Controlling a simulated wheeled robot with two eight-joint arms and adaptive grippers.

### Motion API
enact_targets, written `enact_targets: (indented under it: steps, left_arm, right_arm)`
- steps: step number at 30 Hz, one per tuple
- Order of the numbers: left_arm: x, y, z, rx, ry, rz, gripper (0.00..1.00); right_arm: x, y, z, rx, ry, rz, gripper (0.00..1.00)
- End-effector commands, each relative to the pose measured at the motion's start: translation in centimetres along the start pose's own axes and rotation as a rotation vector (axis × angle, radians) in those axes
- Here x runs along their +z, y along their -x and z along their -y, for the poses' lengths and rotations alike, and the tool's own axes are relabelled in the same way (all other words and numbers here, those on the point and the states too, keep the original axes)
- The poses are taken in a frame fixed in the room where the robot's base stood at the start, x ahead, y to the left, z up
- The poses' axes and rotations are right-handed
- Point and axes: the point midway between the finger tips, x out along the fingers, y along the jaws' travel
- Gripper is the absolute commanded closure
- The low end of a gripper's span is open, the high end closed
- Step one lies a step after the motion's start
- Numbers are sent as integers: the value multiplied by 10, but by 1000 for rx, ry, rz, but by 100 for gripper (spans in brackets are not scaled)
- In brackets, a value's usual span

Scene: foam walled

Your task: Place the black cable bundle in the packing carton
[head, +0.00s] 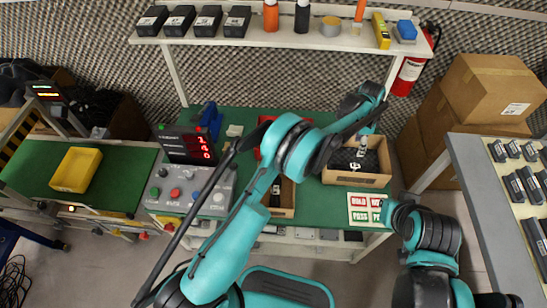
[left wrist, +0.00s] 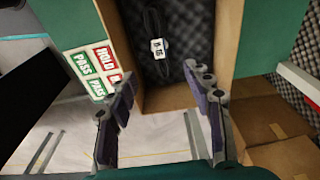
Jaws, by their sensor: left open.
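The black cable bundle (left wrist: 155,22) with a white tag lies inside the packing carton (left wrist: 228,45) on its dark foam lining, in the left wrist view. In the head view the open-topped carton (head: 357,180) stands at the right end of the green bench, and the bundle's white tag (head: 354,165) shows inside. My left gripper (head: 363,143) is over the carton. In the left wrist view its fingers (left wrist: 158,82) are spread wide with nothing between them, apart from the bundle. My right arm is at lower right; its gripper does not show.
A sign card (head: 367,209) lies just in front of the carton. Another box (head: 283,203), partly behind my left arm, stands left of it. A control panel (head: 190,188) and a yellow tray (head: 76,170) are further left. A shelf (head: 300,40) runs behind the bench.

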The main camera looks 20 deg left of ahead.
Motion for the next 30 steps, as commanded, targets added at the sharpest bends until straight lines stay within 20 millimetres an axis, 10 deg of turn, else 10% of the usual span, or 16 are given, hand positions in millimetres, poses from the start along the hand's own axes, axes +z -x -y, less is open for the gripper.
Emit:
enact_targets:
  steps: [8,18,30]
  left_arm:
    - [59,106,-4,-94,237,-45,49]
    - [179,230,-74,-257,655,-154,49]
    - [304,253,-203,-432,1111,-327,49]
  right_arm:
    - [0,0,0,0,0,0,100]
    - [0,0,0,0,0,0,100]
    - [0,0,0,0,0,0,100]
